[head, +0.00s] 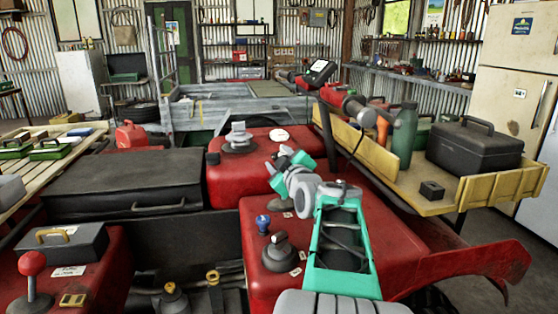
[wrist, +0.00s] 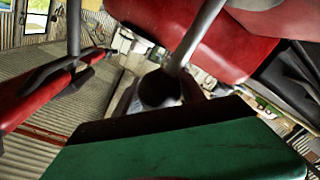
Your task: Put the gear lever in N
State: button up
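A lever with a red ball knob (head: 32,264) stands upright at the lower left in the head view, on a red body panel. A small white label (head: 68,271) and a yellow-marked plate (head: 73,300) are beside it. The end of my arm with my gripper (head: 290,168) is above the middle red bodywork, apart from the red knob. Its fingertips are not clear. A grey rod (wrist: 190,45) crosses the wrist view.
A black case (head: 128,182) lies left of the middle, and a grey box (head: 62,246) with a yellow handle is near the red knob. A yellow-edged tray (head: 500,185) at the right carries a black toolbox (head: 474,145). A grey trailer (head: 190,112) stands behind.

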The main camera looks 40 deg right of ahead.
jog(key=o, duration=0.3)
jog(key=v, duration=0.7)
jog(key=shift+s+a, duration=0.2)
jog(key=shift+s, duration=0.15)
